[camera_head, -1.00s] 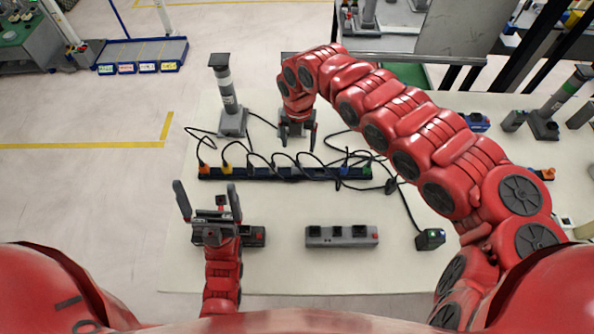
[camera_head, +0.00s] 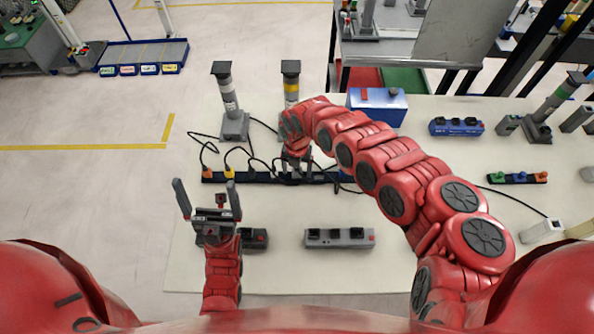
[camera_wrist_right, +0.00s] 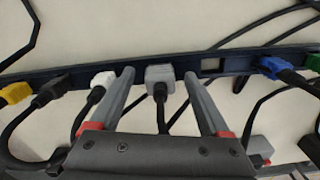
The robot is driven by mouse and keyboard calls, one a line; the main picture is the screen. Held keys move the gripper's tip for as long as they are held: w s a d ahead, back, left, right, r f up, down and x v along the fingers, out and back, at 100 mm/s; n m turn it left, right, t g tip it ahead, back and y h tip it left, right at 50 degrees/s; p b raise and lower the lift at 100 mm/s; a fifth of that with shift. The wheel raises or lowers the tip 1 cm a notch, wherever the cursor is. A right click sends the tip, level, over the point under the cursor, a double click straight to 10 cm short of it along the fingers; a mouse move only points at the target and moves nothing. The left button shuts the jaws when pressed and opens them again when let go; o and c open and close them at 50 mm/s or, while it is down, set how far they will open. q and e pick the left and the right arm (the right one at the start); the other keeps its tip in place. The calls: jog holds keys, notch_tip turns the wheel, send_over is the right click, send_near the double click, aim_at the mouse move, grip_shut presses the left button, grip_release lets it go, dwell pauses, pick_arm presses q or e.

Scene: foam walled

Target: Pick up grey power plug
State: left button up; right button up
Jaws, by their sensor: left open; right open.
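The grey power plug (camera_wrist_right: 160,75) sits in a dark blue power strip (camera_wrist_right: 135,68) in the right wrist view, with its black cable running down toward my gripper. My right gripper (camera_wrist_right: 160,80) is open, with one finger on each side of the plug; I cannot tell whether they touch it. In the head view my right gripper (camera_head: 296,172) is over the middle of the strip (camera_head: 262,178) and hides the plug. My left gripper (camera_head: 205,192) is open and empty at the left, near the table's front.
Yellow (camera_wrist_right: 16,93), black (camera_wrist_right: 52,88), white (camera_wrist_right: 103,80), blue (camera_wrist_right: 271,66) and green (camera_wrist_right: 313,62) plugs share the strip. An empty socket (camera_wrist_right: 210,65) is right of the grey plug. Loose cables cross the table. A grey power strip (camera_head: 340,238) lies in front.

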grip_shut()
dwell(0.4)
jog(key=shift+a+r, duration=0.1)
